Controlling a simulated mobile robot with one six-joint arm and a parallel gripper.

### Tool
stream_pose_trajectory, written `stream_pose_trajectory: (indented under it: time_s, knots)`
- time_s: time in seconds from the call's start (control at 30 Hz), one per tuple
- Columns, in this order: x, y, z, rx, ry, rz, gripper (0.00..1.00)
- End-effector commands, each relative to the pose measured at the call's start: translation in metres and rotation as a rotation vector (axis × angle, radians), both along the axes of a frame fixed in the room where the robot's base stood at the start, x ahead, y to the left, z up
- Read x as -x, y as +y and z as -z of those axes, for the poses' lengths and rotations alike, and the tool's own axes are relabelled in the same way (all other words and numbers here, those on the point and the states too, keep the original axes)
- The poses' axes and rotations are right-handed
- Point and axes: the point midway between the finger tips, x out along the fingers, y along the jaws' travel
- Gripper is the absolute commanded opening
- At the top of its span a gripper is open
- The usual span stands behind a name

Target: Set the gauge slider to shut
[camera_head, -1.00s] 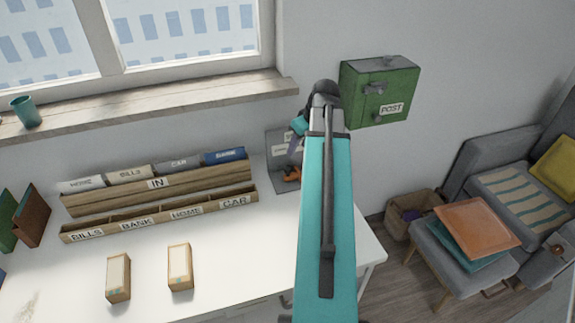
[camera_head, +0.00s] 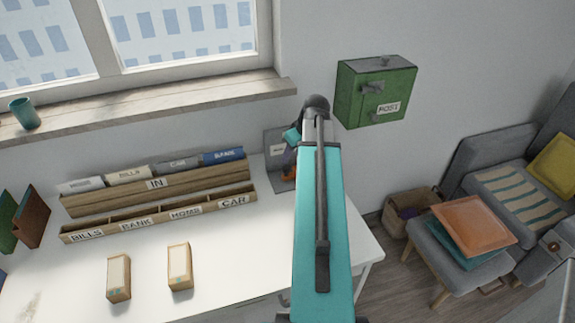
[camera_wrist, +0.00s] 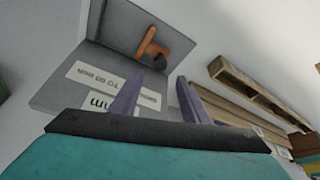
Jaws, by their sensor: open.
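The gauge is a grey panel (camera_head: 276,148) at the back right of the desk, partly hidden behind my arm in the head view. In the wrist view its grey body (camera_wrist: 60,95) shows at upper left, with white labels whose print looks upside down. An orange slider handle (camera_wrist: 150,46) with a dark knob sits on it. A bit of orange (camera_head: 289,174) also shows beside my arm in the head view. My gripper (camera_wrist: 158,98) is open and empty, its two purple fingers apart and pointing toward the panel. The handle appears beyond the fingertips, not between them. Contact cannot be judged.
A wooden sorter (camera_head: 150,215) with labelled slots and several binders stands left of the gauge. Two small boxes (camera_head: 180,266) stand on the front of the white desk. A green post box (camera_head: 375,92) hangs on the wall at right. The windowsill (camera_head: 150,106) runs behind the desk.

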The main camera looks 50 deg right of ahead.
Motion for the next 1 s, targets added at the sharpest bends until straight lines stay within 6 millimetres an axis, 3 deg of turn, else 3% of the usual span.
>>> stream_pose_trajectory:
  time_s: [0.7,1.0]
  knots:
    - [-0.025,-0.004,0.061,0.000,0.001,0.001,0.42]
    - [-0.030,-0.005,0.075,0.001,0.000,0.001,0.42]
